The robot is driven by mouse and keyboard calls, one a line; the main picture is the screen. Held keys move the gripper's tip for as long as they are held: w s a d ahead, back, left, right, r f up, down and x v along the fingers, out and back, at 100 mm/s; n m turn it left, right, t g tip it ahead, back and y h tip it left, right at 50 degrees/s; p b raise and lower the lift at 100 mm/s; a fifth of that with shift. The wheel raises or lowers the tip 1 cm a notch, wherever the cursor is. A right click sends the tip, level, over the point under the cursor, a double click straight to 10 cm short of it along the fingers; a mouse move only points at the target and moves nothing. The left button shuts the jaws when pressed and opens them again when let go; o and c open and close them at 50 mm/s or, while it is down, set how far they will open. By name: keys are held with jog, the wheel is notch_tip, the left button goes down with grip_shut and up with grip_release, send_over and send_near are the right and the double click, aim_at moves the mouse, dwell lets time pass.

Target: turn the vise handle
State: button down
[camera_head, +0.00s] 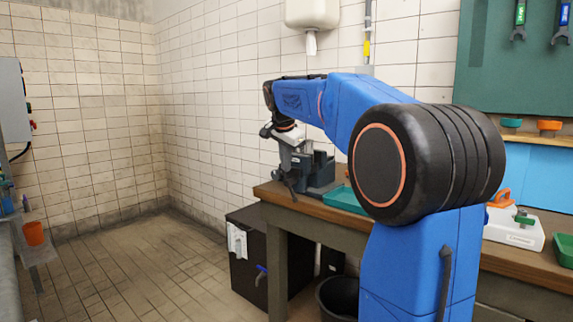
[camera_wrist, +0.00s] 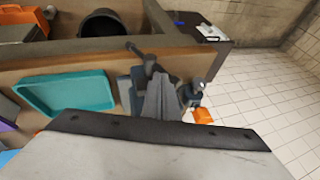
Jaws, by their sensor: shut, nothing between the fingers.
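The grey vise (camera_head: 318,172) stands on the left end of the wooden bench. Its dark handle (camera_head: 290,181) shows at the vise's left side, and in the wrist view a dark bar (camera_wrist: 141,56) looks like this handle. My gripper (camera_head: 294,150) reaches down over the vise at the end of the blue arm. In the wrist view its grey fingers (camera_wrist: 160,90) are together, overlapping the vise and close to the handle. I cannot tell whether they touch it. Part of the vise is hidden behind the fingers.
A teal tray (camera_wrist: 68,93) lies on the bench beside the vise. Below the bench are a black cabinet (camera_head: 262,265) and a dark bin (camera_head: 338,298). The tiled floor (camera_head: 140,270) left of the bench is largely clear. The tiled wall is behind the bench.

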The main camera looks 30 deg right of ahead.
jog(key=shift+w+g, duration=0.3)
jog(key=shift+g, duration=0.2)
jog(key=shift+w+a+f+n+g+h, duration=0.15)
jog(key=shift+w+a+g+h, duration=0.05)
jog(key=shift+w+g, duration=0.3)
jog(key=shift+w+a+f+n+g+h, duration=0.1)
jog(key=shift+w+a+f+g+h, duration=0.2)
jog(key=shift+w, duration=0.25)
jog(key=shift+w+a+f+n+g+h, duration=0.1)
jog(key=shift+w+a+n+g, duration=0.05)
jog(key=shift+w+g, duration=0.4)
jog(key=shift+r, duration=0.1)
jog(key=w+v, duration=0.1)
jog(key=v, duration=1.2)
jog(key=shift+s+d+r, duration=0.1)
jog(key=shift+s, duration=0.1)
